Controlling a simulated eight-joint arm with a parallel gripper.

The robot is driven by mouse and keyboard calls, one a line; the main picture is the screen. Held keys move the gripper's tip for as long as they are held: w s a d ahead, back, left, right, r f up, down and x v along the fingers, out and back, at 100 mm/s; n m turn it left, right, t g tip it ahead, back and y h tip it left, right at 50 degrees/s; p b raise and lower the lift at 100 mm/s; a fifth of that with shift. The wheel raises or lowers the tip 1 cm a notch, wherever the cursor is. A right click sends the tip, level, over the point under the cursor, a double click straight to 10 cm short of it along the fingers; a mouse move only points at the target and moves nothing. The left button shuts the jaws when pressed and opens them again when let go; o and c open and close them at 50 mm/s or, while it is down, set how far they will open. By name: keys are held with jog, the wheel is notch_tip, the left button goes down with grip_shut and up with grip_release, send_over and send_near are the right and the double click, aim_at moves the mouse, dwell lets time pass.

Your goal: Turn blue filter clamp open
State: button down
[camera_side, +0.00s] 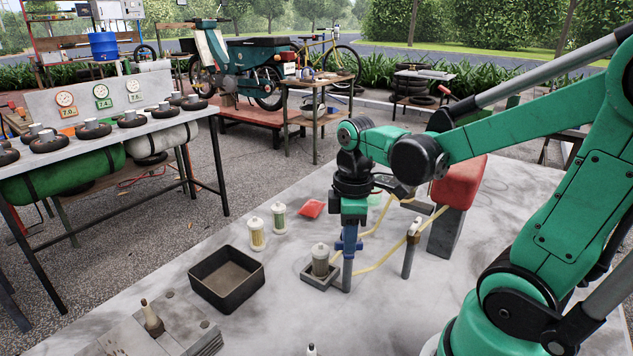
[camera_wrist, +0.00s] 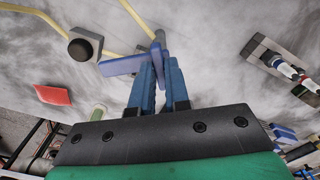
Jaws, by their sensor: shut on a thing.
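The blue filter clamp (camera_side: 340,246) sits on top of an upright grey-blue post (camera_side: 347,275) near the middle of the light table. In the wrist view the blue clamp (camera_wrist: 122,65) has a flat bar reaching left, in front of the fingertips. My gripper (camera_side: 350,230) points straight down over the post and is shut on the clamp. In the wrist view my gripper (camera_wrist: 157,72) has its two blue fingers close around the clamp's middle, which they partly hide. A clear filter canister (camera_side: 320,259) stands in a small dark tray just left of the post.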

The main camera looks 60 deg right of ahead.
jog(key=m, duration=0.5)
jog(key=shift+m, duration=0.3)
dwell(0.5)
jog(key=c, duration=0.9)
grip_release()
jog(key=shift+o, duration=0.2)
jog(key=shift+r, duration=0.15)
jog(key=shift+r, duration=2.7)
